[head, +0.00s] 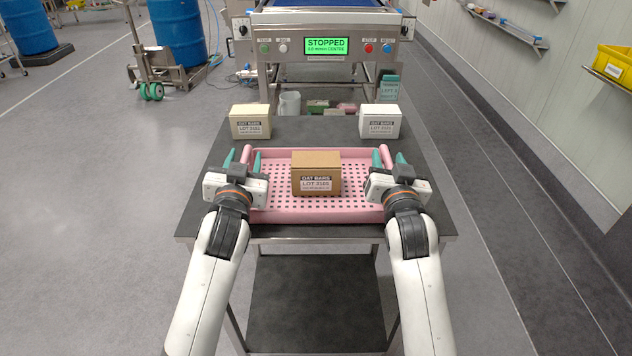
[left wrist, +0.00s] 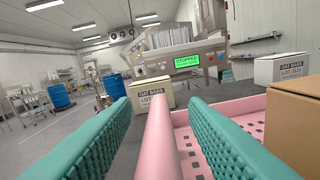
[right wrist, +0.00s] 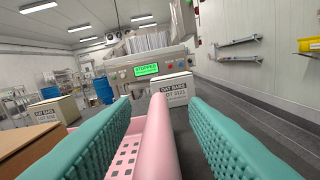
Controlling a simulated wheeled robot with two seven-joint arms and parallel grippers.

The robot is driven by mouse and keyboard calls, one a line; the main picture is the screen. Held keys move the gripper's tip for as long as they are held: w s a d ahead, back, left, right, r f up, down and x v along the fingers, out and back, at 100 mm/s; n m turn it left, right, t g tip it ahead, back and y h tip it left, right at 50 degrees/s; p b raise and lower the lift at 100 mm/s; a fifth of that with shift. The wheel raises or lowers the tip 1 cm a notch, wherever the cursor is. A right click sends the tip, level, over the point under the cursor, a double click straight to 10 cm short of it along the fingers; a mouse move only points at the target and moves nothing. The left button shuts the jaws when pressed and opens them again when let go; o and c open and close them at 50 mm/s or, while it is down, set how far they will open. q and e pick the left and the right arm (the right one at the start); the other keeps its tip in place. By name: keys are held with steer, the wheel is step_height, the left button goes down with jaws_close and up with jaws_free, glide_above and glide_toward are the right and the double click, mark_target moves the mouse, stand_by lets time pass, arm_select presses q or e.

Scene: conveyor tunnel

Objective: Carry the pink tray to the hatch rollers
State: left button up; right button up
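The pink tray (head: 285,209), a perforated one with raised side bars, lies on a dark table (head: 420,222). A brown carton (head: 316,174) labelled OAT BARS stands in it. My left gripper (head: 243,160) is open, its teal fingers on either side of the tray's left bar (left wrist: 157,135), with gaps showing. My right gripper (head: 388,158) is open in the same way around the right bar (right wrist: 158,140). Beyond the table stands a steel machine (head: 290,73) with a green STOPPED display (head: 326,46) and a blue surface behind it. I cannot make out rollers there.
A cream carton (head: 250,122) and a white carton (head: 380,121) stand behind the tray at the table's far corners, with clear table between them. Blue drums (head: 178,32) and a pallet truck (head: 155,65) stand at the left. The floor at right is free.

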arm_select(q)
jaws_close()
arm_select(e)
jaws_close()
arm_select(q)
steer(key=shift+r, duration=0.15)
arm_select(e)
steer(key=shift+r, duration=0.15)
